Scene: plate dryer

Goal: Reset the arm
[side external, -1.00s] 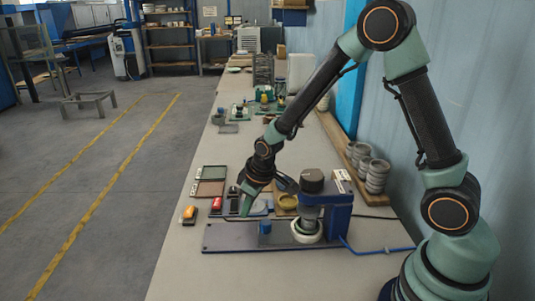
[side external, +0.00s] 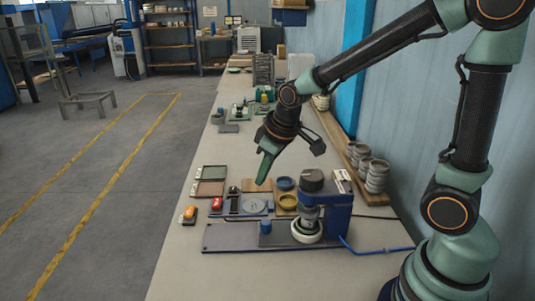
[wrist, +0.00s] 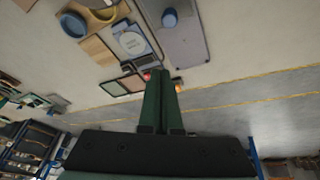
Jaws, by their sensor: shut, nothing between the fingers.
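My gripper (side external: 262,179) is shut and empty, raised above the workbench (side external: 180,250) in the side view. In the wrist view its green fingers (wrist: 160,75) lie together, pointing toward the bench items. My gripper touches none of these.
A blue ring (side external: 285,183) and a yellow ring (side external: 288,201) lie near the machine. A red item (side external: 234,205) and an orange-topped block (side external: 189,213) sit to the left. Stacked grey cups (side external: 376,175) stand by the wall. A blue cable (side external: 370,250) runs along the bench.

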